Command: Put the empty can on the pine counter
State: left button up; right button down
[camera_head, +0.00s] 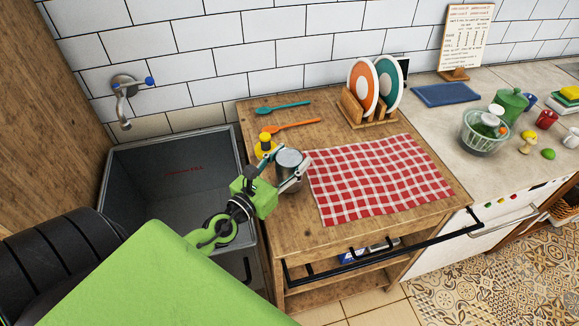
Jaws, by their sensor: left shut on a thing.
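The empty can (288,158) is a grey metal cylinder, upright at the left part of the wooden pine counter (305,242). My left gripper (296,172) is shut on the can, with its fingers around the side. My green left arm reaches in from the lower left across the sink's edge. The can appears at or just above the counter top; whether it touches the wood cannot be told. My right gripper is not in view.
A sink (170,170) lies left of the counter. A yellow bottle (265,146) stands close behind the can. A red checked cloth (380,180) covers the counter's right part. Teal and orange utensils (292,125) and a plate rack (370,118) are at the back.

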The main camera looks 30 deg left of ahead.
pick_arm(q)
jog(key=shift+f, duration=0.3)
jog(key=shift+f, duration=0.15)
jog(key=o, duration=1.1)
jog(key=shift+s+r, duration=0.1)
jog(key=shift+r, duration=0.1)
jog(key=s+b, duration=0.1)
jog(key=s, duration=0.2)
jog(key=s+b, duration=0.2)
jog(key=s, duration=0.2)
jog(key=s+b, duration=0.2)
jog(key=s, duration=0.2)
jog(key=shift+a+f, duration=0.2)
jog(key=shift+f, duration=0.05)
jog(key=shift+s+r, duration=0.2)
jog(key=shift+s, duration=0.25)
